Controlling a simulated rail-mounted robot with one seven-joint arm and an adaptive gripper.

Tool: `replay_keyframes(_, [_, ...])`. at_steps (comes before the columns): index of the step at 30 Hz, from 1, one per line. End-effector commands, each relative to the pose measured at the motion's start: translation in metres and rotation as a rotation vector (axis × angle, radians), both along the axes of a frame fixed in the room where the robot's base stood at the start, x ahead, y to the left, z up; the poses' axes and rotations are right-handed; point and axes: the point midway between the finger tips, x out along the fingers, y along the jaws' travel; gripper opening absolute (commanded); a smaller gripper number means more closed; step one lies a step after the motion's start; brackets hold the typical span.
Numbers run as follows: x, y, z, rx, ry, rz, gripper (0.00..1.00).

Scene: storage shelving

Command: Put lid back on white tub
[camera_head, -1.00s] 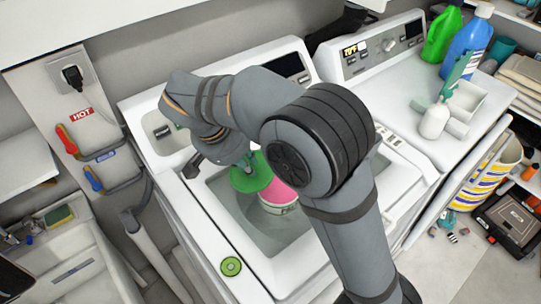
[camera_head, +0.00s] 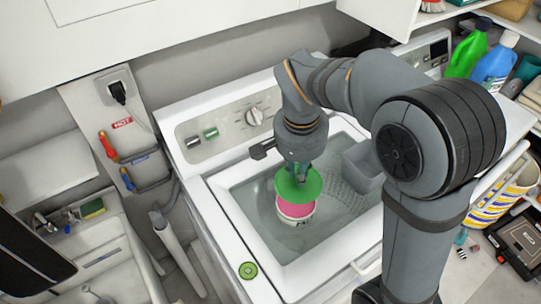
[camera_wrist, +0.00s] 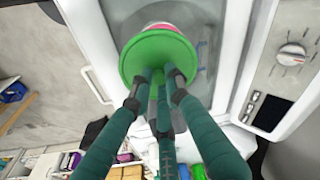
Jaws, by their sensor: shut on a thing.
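The green round lid (camera_head: 311,187) is held by my gripper (camera_head: 298,172), whose fingers are shut on its middle from above. I cannot tell whether lid and tub touch.
The washer's white rim (camera_head: 228,215) surrounds the tub. A grey bin (camera_head: 364,164) sits right of it, close to my arm. A small green disc (camera_head: 248,270) lies on the front left rim. The control panel (camera_head: 225,128) rises behind. Bottles (camera_head: 466,52) stand at far right.

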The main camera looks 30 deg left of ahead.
Motion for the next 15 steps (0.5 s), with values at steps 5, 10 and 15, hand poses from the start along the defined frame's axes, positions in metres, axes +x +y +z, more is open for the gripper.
replay_keyframes(5, [-0.003, -0.02, -0.029, -0.004, 0.002, 0.066, 0.0])
replay_keyframes(10, [0.011, -0.003, -0.039, 0.001, -0.003, 0.165, 0.0])
replay_keyframes(15, [0.018, 0.005, -0.039, 0.0, -0.002, 0.199, 0.0])
